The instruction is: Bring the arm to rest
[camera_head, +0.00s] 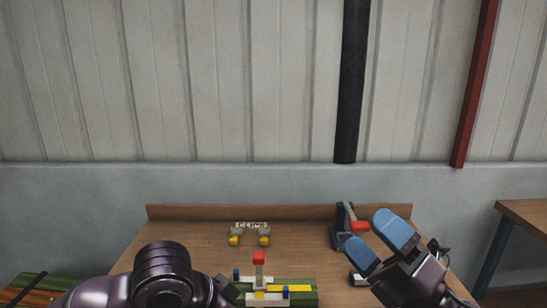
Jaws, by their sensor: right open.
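My right gripper (380,243) is at the lower right, over the right part of the wooden bench. Its two blue-padded fingers are spread apart, with nothing visible between them. My left arm (160,275) comes in at the lower left as a dark, rounded link. Its gripper does not show. No pressure autoclave can be made out with certainty.
The wooden bench (190,232) has a raised back edge. On it are a red-topped post (259,258) on a green and white base, a grey piece with yellow ends (250,228), and a blue-and-red device (340,228) close to my right fingers. Another table (525,212) stands right.

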